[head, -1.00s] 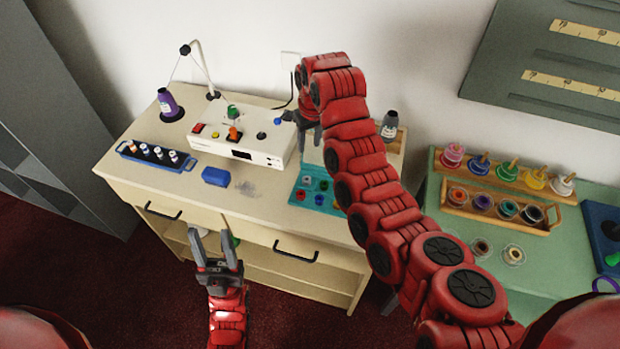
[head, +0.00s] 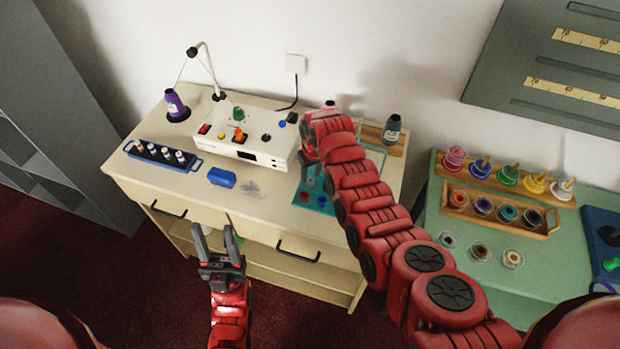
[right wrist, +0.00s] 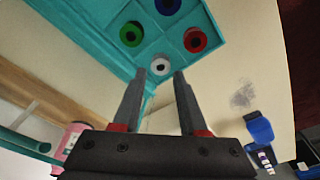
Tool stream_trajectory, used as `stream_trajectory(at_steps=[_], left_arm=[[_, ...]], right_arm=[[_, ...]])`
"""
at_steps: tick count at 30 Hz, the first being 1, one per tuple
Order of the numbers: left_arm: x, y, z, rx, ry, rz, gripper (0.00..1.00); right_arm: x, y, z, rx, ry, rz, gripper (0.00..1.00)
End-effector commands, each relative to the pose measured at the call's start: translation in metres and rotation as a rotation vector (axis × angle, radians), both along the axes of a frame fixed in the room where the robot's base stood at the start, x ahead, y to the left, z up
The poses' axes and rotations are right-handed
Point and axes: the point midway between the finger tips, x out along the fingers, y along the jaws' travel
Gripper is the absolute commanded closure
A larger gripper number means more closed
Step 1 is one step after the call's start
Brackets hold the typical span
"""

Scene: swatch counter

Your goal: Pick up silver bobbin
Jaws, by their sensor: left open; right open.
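A silver-white bobbin (right wrist: 160,66) sits at the near end of a teal tray (right wrist: 88,22) in the right wrist view, beside green, red and blue ones. My right gripper (right wrist: 160,75) is open, its fingertips pointing at the silver bobbin with one on each side in the picture. I cannot tell whether they touch it. In the head view my right arm hides much of the teal tray (head: 325,209) and the silver bobbin cannot be made out. My left gripper (head: 216,230) is open and empty in front of the cabinet.
A white winder box (head: 265,150) stands behind the tray's left side. A blue case (head: 221,177) and a rack of small bottles (head: 160,157) lie further left. A grey bottle (head: 391,130) stands behind. The green table (head: 400,265) at right holds several spools.

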Motion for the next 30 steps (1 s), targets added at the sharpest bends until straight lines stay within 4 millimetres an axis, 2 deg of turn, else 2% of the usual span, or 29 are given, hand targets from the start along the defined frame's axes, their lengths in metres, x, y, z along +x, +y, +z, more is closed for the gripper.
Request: stream_trajectory(at_steps=[1, 3, 9, 21, 28, 30], left_arm=[[0.000, 0.000, 0.015, 0.000, 0.000, 0.000, 0.50], [0.000, 0.000, 0.005, 0.000, 0.000, 0.000, 0.50], [0.000, 0.000, 0.004, 0.000, 0.000, 0.000, 0.50], [0.000, 0.000, 0.004, 0.000, 0.000, 0.000, 0.50], [0.000, 0.000, 0.004, 0.000, 0.000, 0.000, 0.50], [0.000, 0.000, 0.004, 0.000, 0.000, 0.000, 0.50]], right_arm=[[-0.005, -0.001, -0.002, -0.003, 0.010, 0.000, 0.58], [-0.002, 0.000, -0.013, -0.004, 0.004, 0.003, 0.58], [0.000, 0.001, -0.025, -0.003, 0.004, 0.003, 0.58], [0.001, 0.001, -0.029, 0.001, 0.000, 0.000, 0.58], [0.001, 0.001, -0.029, 0.000, 0.001, 0.000, 0.99], [0.001, 0.001, -0.029, 0.000, 0.001, 0.000, 1.00]])
